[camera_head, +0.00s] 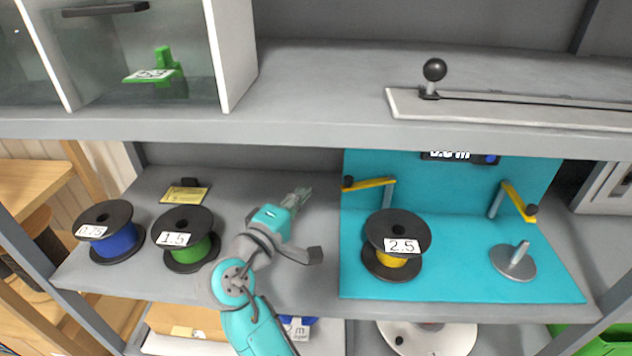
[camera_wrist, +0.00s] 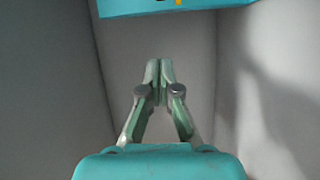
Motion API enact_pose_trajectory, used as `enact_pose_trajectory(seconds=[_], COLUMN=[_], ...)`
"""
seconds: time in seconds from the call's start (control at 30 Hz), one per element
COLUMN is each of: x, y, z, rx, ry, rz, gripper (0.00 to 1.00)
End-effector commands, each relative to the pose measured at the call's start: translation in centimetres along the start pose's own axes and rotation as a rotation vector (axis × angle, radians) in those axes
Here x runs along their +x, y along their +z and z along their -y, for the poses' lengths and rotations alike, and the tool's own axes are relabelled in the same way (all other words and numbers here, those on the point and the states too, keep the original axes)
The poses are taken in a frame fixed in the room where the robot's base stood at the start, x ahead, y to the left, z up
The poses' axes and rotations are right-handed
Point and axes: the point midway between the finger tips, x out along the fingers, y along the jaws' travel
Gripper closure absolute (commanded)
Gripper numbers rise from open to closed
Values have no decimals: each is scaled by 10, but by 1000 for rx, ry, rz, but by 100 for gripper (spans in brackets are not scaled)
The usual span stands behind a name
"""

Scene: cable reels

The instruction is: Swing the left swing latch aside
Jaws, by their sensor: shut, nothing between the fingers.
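The left swing latch (camera_head: 368,184) is a yellow bar with a black knob at its left end, on a grey post. It stands at the left of the teal panel, behind the reel marked 2.5 (camera_head: 398,228). My gripper (camera_head: 301,192) is shut and empty over the grey shelf, left of the latch and apart from it. In the wrist view my gripper (camera_wrist: 158,64) shows its fingertips together. A small yellow bit shows at that view's top edge; I cannot tell what it is.
The right swing latch (camera_head: 519,202) is at the panel's right, above a bare spindle disc (camera_head: 513,262). Reels marked 1.5 (camera_head: 186,252) and 0.75 (camera_head: 106,243) stand on the left. An upper shelf (camera_head: 310,85) overhangs the bay. The teal base (camera_head: 455,280) is clear in front.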

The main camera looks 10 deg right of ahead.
Motion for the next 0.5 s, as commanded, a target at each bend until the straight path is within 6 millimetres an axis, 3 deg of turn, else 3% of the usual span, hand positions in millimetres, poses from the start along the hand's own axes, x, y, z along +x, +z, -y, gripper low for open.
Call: enact_pose_trajectory(seconds=[0.5], x=[83], y=[0], z=[0], rx=[2], ry=[0], rz=[4], gripper=[100])
